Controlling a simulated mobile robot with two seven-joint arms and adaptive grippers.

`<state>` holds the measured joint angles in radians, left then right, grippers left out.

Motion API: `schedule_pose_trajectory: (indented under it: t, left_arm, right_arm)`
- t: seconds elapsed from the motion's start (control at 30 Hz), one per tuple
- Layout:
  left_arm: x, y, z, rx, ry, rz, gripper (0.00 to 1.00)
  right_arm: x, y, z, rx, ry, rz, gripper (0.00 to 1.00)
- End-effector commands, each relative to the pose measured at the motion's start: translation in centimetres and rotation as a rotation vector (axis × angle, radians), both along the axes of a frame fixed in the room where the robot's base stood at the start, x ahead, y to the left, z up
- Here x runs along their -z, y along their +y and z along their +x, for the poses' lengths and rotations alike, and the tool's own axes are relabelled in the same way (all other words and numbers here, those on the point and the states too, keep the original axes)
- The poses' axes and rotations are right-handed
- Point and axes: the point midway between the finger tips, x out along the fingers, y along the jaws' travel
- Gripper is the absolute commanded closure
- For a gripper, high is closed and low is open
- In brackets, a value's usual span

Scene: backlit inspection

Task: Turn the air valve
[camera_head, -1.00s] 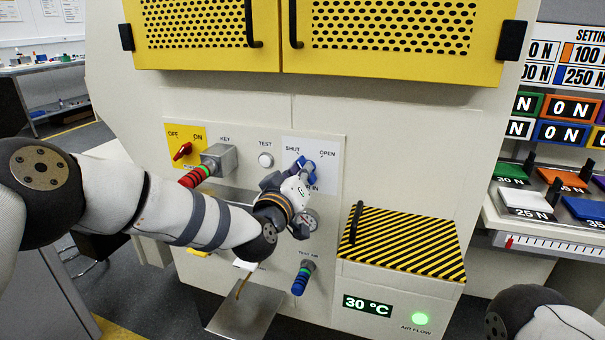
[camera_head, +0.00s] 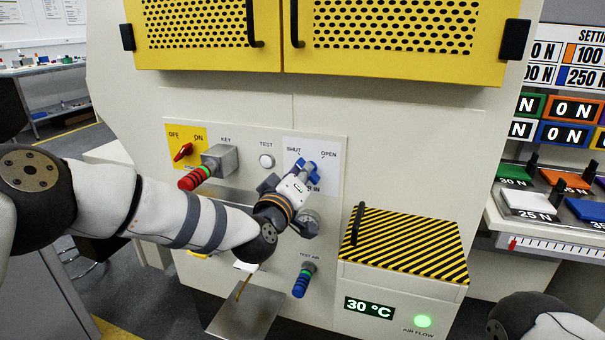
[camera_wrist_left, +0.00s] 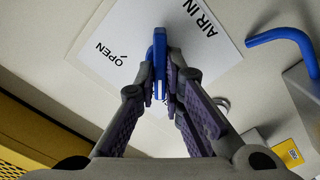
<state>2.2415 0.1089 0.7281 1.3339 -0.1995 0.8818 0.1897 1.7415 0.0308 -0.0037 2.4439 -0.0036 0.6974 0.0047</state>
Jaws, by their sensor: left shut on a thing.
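The air valve's blue handle (camera_head: 312,167) is on a white plate (camera_head: 327,181) marked SHUT, OPEN and AIR IN, on the machine front. My left gripper (camera_head: 304,175) is at the handle, shut on it. In the left wrist view the blue handle (camera_wrist_left: 159,45) stands between the two fingertips (camera_wrist_left: 160,80), near the word OPEN. The fingers hide part of the handle in the head view, so its exact angle is hard to tell. My right gripper is out of view.
A grey key block (camera_head: 221,160) with a red grip and a red OFF/ON switch (camera_head: 182,151) are left of the valve. A blue TEST AIR grip (camera_head: 301,282) is below. A striped box (camera_head: 410,243) juts out at lower right.

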Motion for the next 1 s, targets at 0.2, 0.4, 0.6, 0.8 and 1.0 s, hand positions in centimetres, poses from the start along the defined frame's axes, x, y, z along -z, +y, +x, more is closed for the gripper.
schedule_pose_trajectory:
  t: [0.2,0.4,0.6,0.8,1.0]
  left_arm:
    - [0.1,0.0,0.0,0.001,0.003,-0.001,0.71]
    - [0.0,0.0,0.0,0.001,0.001,0.000,0.71]
    - [0.0,0.8,-2.5,0.001,0.003,0.000,0.71]
    - [0.1,2.4,-7.5,0.001,0.005,-0.001,0.71]
    - [0.0,3.5,-10.8,0.001,0.002,-0.001,0.71]
  right_arm:
    - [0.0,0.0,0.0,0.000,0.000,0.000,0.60]
    - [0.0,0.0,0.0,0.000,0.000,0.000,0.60]
    - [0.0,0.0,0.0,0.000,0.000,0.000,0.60]
    - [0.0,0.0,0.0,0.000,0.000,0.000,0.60]
    - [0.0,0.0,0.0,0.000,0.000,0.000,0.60]
